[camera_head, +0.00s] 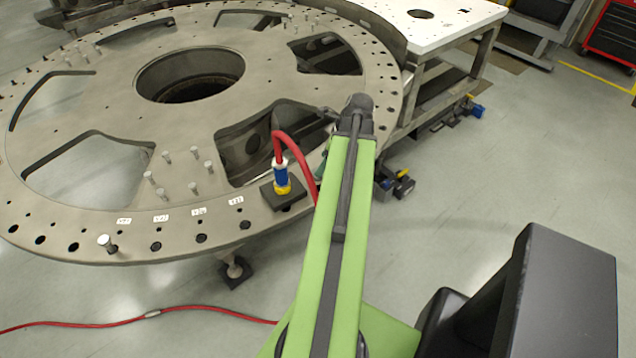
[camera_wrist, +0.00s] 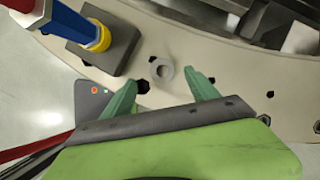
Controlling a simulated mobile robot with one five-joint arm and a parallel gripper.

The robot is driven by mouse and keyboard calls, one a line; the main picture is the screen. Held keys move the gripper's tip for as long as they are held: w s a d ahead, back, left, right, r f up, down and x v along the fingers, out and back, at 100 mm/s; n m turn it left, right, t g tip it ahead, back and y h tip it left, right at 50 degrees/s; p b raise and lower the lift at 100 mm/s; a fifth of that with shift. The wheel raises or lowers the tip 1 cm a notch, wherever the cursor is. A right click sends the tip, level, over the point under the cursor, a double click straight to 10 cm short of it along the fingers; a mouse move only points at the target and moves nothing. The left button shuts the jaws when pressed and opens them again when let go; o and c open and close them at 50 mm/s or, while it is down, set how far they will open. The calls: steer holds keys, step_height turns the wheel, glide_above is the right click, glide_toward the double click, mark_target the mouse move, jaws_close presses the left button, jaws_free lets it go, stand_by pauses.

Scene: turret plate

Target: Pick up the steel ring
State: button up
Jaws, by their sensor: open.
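The steel ring (camera_wrist: 168,75) is a small grey washer-like ring in the wrist view. It lies on the pale turret plate (camera_wrist: 232,88) near the plate's edge. My gripper (camera_wrist: 162,79) is open, with its green fingers apart and nothing held between them. The ring shows between and slightly beyond the fingertips, and the height of the fingers above the plate is hard to tell. A dark hole in the plate is by the left finger. In the head view the plate (camera_head: 110,105) is the large round grey disc, and I cannot make out the ring there.
A blue and yellow connector (camera_head: 282,178) with a red cable stands on a dark block at the plate's edge, left of my arm. It is close to the left finger in the wrist view (camera_wrist: 75,28). Several upright pins (camera_head: 195,152) stand on the plate. A white-topped table (camera_head: 450,22) is behind.

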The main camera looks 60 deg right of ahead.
steer(key=b+x, duration=0.3)
steer(key=s+b+x, duration=0.1)
steer(key=b+x, duration=0.1)
steer(key=shift+d+f, duration=0.2)
steer(key=shift+d, duration=0.1)
steer(key=shift+w+f, duration=0.15)
steer(key=shift+w, duration=0.1)
steer(key=shift+r, duration=0.2)
jaws_close()
